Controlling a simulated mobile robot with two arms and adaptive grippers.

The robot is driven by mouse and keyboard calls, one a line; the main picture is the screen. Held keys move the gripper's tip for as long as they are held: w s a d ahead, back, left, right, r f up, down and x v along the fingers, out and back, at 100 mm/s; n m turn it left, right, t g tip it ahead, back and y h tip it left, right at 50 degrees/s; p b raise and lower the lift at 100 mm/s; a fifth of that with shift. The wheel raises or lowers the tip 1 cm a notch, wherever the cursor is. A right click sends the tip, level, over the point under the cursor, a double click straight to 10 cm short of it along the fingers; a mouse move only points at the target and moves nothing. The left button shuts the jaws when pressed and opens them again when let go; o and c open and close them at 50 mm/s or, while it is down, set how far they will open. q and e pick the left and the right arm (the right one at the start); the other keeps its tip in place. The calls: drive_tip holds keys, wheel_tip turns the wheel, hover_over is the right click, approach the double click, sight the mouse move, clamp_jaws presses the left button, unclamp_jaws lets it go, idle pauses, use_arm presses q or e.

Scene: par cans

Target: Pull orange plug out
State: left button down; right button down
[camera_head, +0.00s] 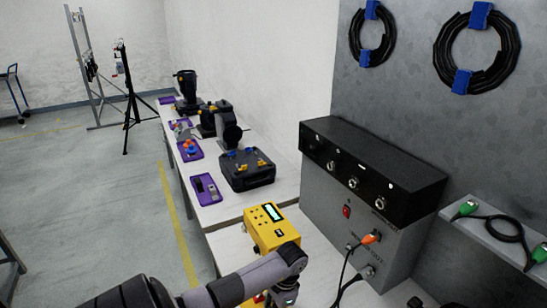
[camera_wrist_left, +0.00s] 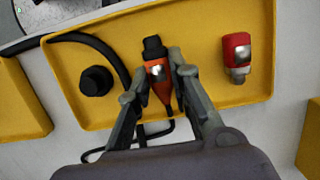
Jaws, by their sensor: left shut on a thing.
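In the left wrist view an orange plug (camera_wrist_left: 161,90) with a dark end sits in front of a yellow panel (camera_wrist_left: 205,25). My left gripper (camera_wrist_left: 157,68) is shut on it, one finger on each side. Whether the plug is seated in a socket is hard to tell. In the head view my left arm reaches in from below to the front of the yellow box (camera_head: 262,222); the fingers are mostly hidden there. Another orange plug (camera_head: 370,238) with a black cable is at the grey cabinet. My right gripper is in neither view.
A black knob (camera_wrist_left: 96,81) and a red connector (camera_wrist_left: 238,55) flank the held plug, and a black cable (camera_wrist_left: 112,55) runs close by. A black case (camera_head: 246,172) stands on the white table behind the box. The grey cabinet (camera_head: 330,205) is to the right.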

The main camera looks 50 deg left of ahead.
use_arm(q)
drive_tip(key=c, duration=1.4)
unclamp_jaws()
drive_tip(key=v, duration=0.7)
drive_tip(key=shift+r, duration=0.25)
